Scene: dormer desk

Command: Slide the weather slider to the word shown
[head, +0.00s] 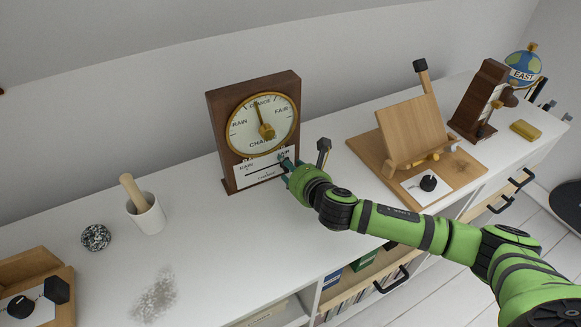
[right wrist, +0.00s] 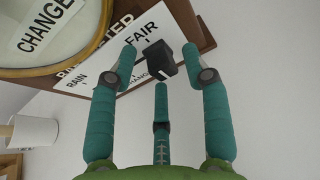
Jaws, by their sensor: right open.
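The brown wooden weather instrument (head: 256,84) stands against the wall in the head view. Its round dial has RAIN, FAIR and CHANGE around the edge, a gold pointer directed at the top, and a larger CHANGE low on the face. Below is a white slider panel (head: 245,178) with RAIN, CHANGE and FAIR. My right gripper (head: 286,166) is at the panel's right end. In the right wrist view the black slider knob (right wrist: 161,61) with a white mark sits near FAIR, between the open teal fingertips. Contact cannot be told. My left gripper is not in view.
A white mortar with pestle (head: 148,215) and a speckled ball (head: 96,238) stand left. A wooden stand (head: 408,130), a dark wooden device (head: 482,98) and a globe (head: 522,68) are right. The white desk top in front of the instrument is mostly clear.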

